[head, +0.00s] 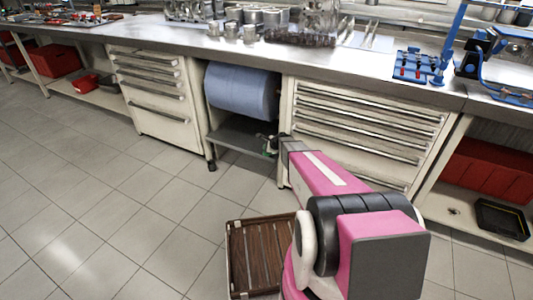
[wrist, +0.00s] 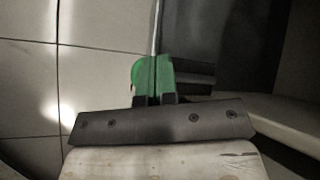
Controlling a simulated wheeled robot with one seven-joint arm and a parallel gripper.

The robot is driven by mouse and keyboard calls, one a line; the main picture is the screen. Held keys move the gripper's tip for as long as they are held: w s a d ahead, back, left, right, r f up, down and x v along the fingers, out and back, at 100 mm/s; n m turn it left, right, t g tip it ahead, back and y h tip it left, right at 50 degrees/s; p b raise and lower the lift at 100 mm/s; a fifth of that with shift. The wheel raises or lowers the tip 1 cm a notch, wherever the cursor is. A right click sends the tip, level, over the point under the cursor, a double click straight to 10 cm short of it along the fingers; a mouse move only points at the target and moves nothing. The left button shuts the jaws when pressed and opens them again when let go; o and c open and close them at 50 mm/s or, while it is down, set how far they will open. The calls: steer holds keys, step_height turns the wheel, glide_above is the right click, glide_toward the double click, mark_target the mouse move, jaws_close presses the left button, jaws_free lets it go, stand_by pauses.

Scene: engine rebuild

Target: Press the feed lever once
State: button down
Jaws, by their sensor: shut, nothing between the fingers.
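A large blue roll (head: 242,92) hangs in an open bay under the bench in the head view. My gripper (head: 268,146) is at the lower right of this bay, below the roll, in front of the grey lower shelf. In the wrist view my gripper (wrist: 154,75) shows green fingers close together, with nothing seen between them. A short dark bar-like part (wrist: 194,77) shows just right of the fingers. I cannot tell if it is the feed lever or if the fingers touch it. No lever is clearly seen in the head view.
Drawer cabinets (head: 155,95) and (head: 360,125) flank the bay. The grey shelf (head: 235,135) lies below the roll. A brown slatted crate (head: 262,255) sits beside my arm. The tiled floor (head: 110,215) at left is clear.

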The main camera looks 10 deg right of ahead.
steer(key=shift+f, duration=1.5)
stand_by(1.6)
stand_by(0.5)
steer(key=shift+r, duration=2)
steer(key=shift+r, duration=2.5)
